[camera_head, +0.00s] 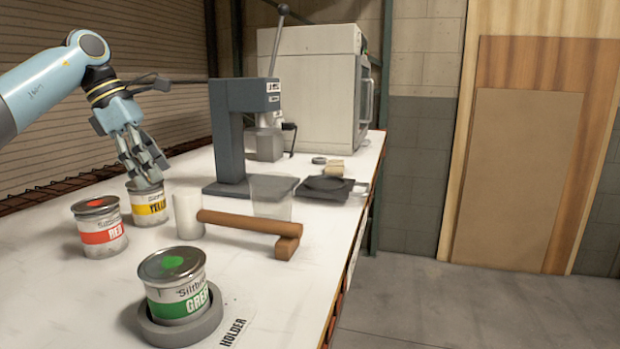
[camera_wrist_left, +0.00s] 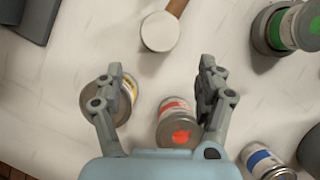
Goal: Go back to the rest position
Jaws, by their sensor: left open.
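My left gripper (camera_head: 148,172) is open and empty, hanging fingers down by the yellow-labelled can (camera_head: 150,207) in the head view. In the left wrist view its fingers (camera_wrist_left: 158,85) are spread wide. The left finger partly covers the yellow can (camera_wrist_left: 130,88); the red-labelled can (camera_wrist_left: 172,112) shows between the fingers. The red can (camera_head: 101,235) stands in front of the yellow one in the head view. The green-labelled can (camera_head: 177,285) sits upright in a round grey holder (camera_head: 185,331). My right gripper is in neither view.
A white-headed mallet (camera_head: 248,221) with a wooden handle lies on the white table. Behind are a clear cup (camera_head: 272,196), a grey press (camera_head: 228,140) and a white cabinet (camera_head: 310,85). A blue-labelled can (camera_wrist_left: 262,160) shows in the wrist view. The table's right edge borders open floor.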

